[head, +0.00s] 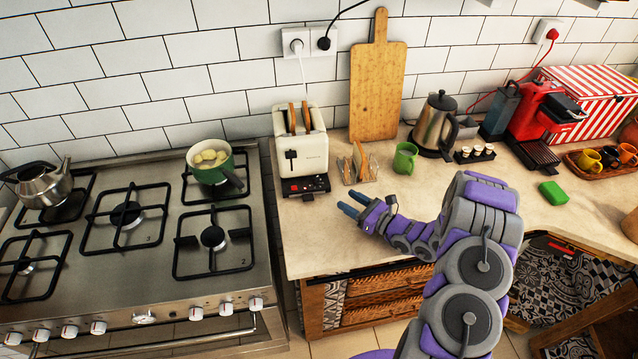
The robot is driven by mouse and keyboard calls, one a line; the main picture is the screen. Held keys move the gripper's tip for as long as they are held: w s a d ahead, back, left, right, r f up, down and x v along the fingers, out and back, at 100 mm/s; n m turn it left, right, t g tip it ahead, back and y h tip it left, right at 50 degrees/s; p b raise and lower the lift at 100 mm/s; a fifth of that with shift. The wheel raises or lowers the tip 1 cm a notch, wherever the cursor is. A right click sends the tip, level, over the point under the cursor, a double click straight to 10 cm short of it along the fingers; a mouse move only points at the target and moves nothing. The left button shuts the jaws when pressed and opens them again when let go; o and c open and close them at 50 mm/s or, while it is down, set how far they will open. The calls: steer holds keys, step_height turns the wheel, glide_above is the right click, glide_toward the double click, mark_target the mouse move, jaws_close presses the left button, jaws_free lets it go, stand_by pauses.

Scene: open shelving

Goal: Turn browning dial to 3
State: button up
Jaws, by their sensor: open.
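A cream toaster (301,153) stands on the counter against the tiled wall, with slices of bread in its top slots. A dark lever (291,156) is on its front. A black control panel (305,186) with a small red mark sits at its base. The browning dial is too small to make out clearly, and its setting cannot be read. My gripper (350,204) is open and empty above the counter, to the right of and in front of the panel, apart from the toaster.
A toast rack (361,168) with bread and a green mug (405,158) stand right of the toaster. A gas stove (75,263) with a green pot (212,172) is at left. A kettle (436,125) stands farther right. The counter before the toaster is clear.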

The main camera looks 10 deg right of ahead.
steer(key=b, duration=0.1)
glide_toward(318, 179)
steer(key=x, duration=0.3)
steer(key=shift+w, duration=0.25)
steer(key=x, duration=0.5)
steer(key=shift+s+a+r+b, duration=0.1)
steer(key=shift+s+a+b, duration=0.15)
steer(key=shift+a+b, duration=0.2)
steer(key=shift+d, duration=0.5)
steer(key=shift+c, duration=0.6)
steer(key=shift+a, duration=0.4)
steer(key=c, duration=0.6)
steer(key=shift+d, duration=0.15)
jaws_close()
